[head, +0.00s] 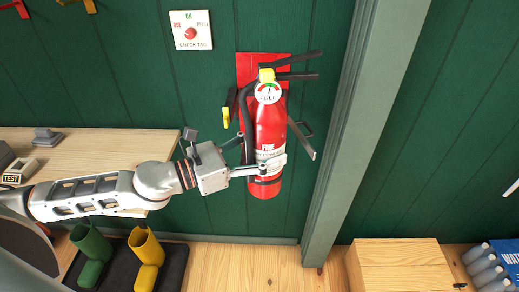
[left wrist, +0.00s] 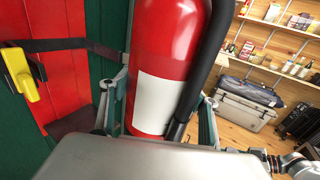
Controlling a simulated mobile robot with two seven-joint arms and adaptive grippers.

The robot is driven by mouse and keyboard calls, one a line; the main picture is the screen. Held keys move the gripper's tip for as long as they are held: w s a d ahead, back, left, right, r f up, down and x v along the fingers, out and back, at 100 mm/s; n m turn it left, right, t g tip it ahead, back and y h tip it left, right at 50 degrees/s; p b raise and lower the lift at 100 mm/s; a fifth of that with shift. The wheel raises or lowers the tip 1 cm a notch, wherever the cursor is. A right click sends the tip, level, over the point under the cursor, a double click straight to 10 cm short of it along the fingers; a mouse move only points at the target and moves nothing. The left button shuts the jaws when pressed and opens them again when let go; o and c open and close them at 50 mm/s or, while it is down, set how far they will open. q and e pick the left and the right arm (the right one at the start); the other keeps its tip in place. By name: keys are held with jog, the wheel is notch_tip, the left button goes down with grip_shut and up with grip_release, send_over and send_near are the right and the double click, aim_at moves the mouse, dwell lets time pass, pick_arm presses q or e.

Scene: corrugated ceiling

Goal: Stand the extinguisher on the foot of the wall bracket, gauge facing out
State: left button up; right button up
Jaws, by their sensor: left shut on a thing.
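The red extinguisher (head: 269,130) is roughly upright in front of the red wall bracket (head: 246,68), with its round gauge (head: 268,92) turned to the head camera, away from the wall. My left gripper (head: 259,158) is shut around its lower body. The left wrist view shows the extinguisher (left wrist: 168,45) between the fingers, the black hose beside it on the right. The bracket's red back (left wrist: 78,18) is to the left there, with a dark foot (left wrist: 82,122) low down. My right gripper is not in view.
A yellow buckle (head: 226,117) on a black strap hangs at the bracket's left. A grey-green post (head: 352,130) stands just right of the extinguisher. A wooden bench (head: 100,146) is under my left arm; green and yellow boots (head: 148,250) stand below it.

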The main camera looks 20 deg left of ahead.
pick_arm(q)
jog(key=shift+f+m+g+h+b, duration=0.65)
jog(key=shift+f+m+g+h, duration=0.3)
jog(key=shift+g, duration=0.25)
jog(key=shift+s+a+f+m+g+h+b, duration=0.2)
jog(key=shift+f+m+g+h+b, duration=0.2)
jog(key=shift+f+m+g+h, duration=0.3)
jog(key=shift+s+a+f+m+g, duration=0.15)
jog(key=shift+a+f+m+g, duration=0.15)
jog(key=shift+g, duration=0.3)
jog(key=shift+r, duration=0.1)
